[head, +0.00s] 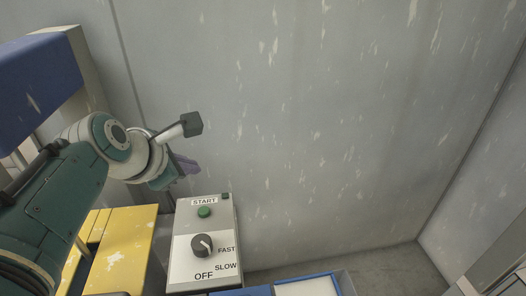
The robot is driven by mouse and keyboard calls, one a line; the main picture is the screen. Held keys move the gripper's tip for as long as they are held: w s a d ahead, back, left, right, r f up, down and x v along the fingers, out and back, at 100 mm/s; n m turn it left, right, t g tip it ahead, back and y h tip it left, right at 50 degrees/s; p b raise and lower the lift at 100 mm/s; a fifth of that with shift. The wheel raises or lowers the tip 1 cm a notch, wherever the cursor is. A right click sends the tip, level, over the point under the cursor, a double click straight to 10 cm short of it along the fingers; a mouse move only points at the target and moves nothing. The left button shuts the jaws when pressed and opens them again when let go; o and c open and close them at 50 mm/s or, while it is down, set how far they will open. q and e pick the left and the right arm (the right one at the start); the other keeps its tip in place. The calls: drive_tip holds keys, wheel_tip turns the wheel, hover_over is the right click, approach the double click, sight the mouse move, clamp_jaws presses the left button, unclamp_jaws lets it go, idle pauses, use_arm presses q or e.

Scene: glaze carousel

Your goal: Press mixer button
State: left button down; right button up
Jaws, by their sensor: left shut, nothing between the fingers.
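The control box (222,232) stands at the lower middle of the head view, with a white label face. A round green button (204,212) sits under the word START. Below it is a dark round knob (202,245) with FAST, SLOW and OFF printed around it; I cannot tell its exact setting. My left gripper (187,166) is above and slightly left of the green button, apart from the box. It is shut and empty, its fingertips partly hidden behind my wrist. My right gripper is not in view.
A worn yellow surface (122,250) lies left of the box. A blue-edged tray (341,283) with a white inside is at the bottom edge. A blue and beige block (40,75) stands at the upper left. A grey scratched wall (330,130) fills the back.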

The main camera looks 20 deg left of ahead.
use_arm(q)
drive_tip(key=shift+f, duration=0.1)
drive_tip(key=b, duration=0.8)
hover_over(201, 217)
wheel_tip(201, 217, down, 7)
drive_tip(key=shift+f, duration=0.15)
drive_tip(key=shift+f+b, duration=0.35)
drive_tip(key=shift+f, duration=0.3)
drive_tip(key=shift+f, duration=0.1)
idle(0.8)
drive_tip(key=shift+f, duration=0.3)
drive_tip(key=shift+f+b, duration=0.35)
drive_tip(key=shift+f, duration=0.15)
idle(0.6)
drive_tip(key=shift+r+p, duration=0.9)
drive_tip(key=shift+p, duration=0.2)
drive_tip(key=shift+r, duration=0.1)
